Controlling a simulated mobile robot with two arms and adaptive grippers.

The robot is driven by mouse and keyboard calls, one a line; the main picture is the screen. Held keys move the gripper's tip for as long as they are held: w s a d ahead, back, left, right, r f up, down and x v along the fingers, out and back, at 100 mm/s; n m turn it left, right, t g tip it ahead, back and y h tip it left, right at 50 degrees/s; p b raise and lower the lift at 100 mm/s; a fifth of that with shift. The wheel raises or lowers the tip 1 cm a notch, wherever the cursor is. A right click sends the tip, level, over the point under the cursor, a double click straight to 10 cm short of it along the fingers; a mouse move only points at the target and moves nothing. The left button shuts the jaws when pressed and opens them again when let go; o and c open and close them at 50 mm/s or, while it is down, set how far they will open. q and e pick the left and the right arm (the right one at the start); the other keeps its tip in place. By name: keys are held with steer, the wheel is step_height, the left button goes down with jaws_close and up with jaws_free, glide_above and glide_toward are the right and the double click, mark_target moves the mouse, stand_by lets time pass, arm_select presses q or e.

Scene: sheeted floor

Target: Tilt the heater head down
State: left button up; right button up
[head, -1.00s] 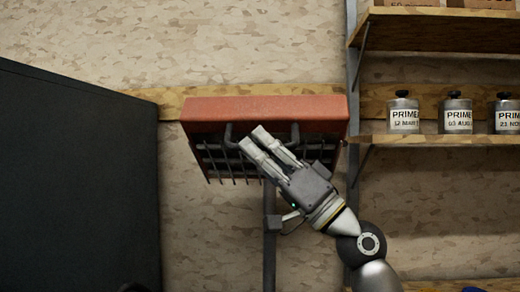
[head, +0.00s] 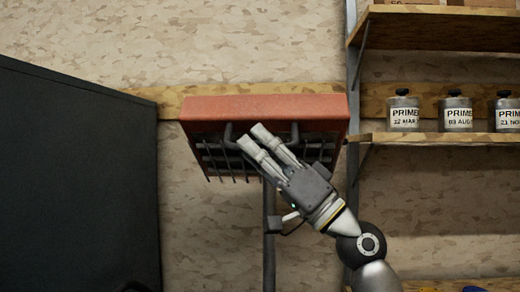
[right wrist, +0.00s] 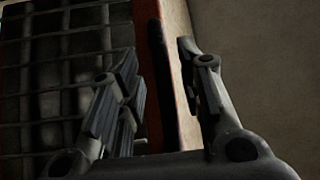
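The heater head (head: 262,108) is a red box on a dark upright post (head: 269,235), with a wire grille (head: 225,160) on its underside and a dark handle bar (head: 229,133) in front of it. My right gripper (head: 252,135) reaches up from the lower right in front of the grille, fingertips near the left part of the handle. In the right wrist view its two fingers (right wrist: 158,65) are apart, with the red edge of the heater head (right wrist: 184,105) seen between them. I cannot tell whether they touch it. My left gripper is out of view.
A large dark panel (head: 75,180) stands on the left. On the right, a wooden shelf (head: 440,138) carries several primer cans (head: 404,112), with another shelf (head: 440,28) above it. The patterned wall (head: 215,240) is bare on both sides of the post.

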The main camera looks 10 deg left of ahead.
steer(key=v, duration=1.2)
steer(key=shift+s, duration=0.1)
